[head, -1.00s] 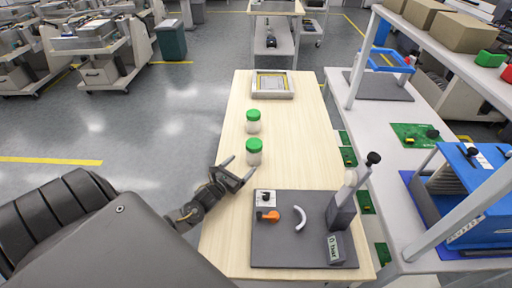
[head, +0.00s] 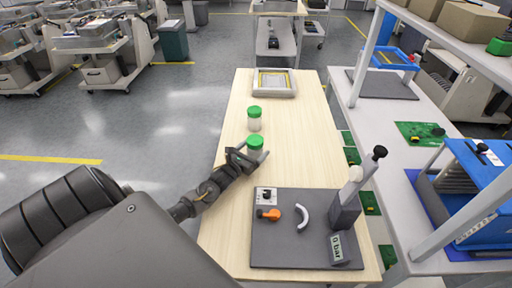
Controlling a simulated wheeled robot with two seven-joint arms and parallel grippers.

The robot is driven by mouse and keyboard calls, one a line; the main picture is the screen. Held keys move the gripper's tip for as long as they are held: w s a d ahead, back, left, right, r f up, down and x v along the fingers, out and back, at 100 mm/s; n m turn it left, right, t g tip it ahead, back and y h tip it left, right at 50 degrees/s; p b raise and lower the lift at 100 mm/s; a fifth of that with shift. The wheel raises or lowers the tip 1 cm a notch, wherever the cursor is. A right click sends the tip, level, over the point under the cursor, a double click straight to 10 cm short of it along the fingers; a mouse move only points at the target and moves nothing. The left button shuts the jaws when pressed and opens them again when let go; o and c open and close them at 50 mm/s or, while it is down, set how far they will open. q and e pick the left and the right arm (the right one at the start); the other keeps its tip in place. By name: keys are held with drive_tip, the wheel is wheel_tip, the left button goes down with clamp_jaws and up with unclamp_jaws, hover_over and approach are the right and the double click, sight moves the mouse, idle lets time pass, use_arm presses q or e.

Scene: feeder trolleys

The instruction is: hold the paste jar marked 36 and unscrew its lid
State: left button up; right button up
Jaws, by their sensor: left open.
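Two white paste jars with green lids stand upright on the wooden table: a far jar (head: 254,120) and a near jar (head: 255,144). No number can be read on either, so I cannot tell which is marked 36. My left gripper (head: 248,160) is open at the near side of the near jar, its fingers partly in front of the jar's lower body. I cannot tell whether they touch it. Both lids are on. My right gripper is not in view.
A grey mat (head: 290,247) at the table's near end carries an orange-handled part (head: 269,214), a curved white handle (head: 304,217) and an upright dark device (head: 346,212). A tray (head: 274,83) lies at the far end. A white shelf bench stands at right.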

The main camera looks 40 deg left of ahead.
use_arm(q)
drive_tip(key=w+b, duration=0.1)
drive_tip(key=w, duration=0.2)
drive_tip(key=shift+f, duration=0.1)
drive_tip(key=shift+s, duration=0.1)
drive_tip(key=shift+c, duration=0.5)
drive_tip(key=c, duration=1.2)
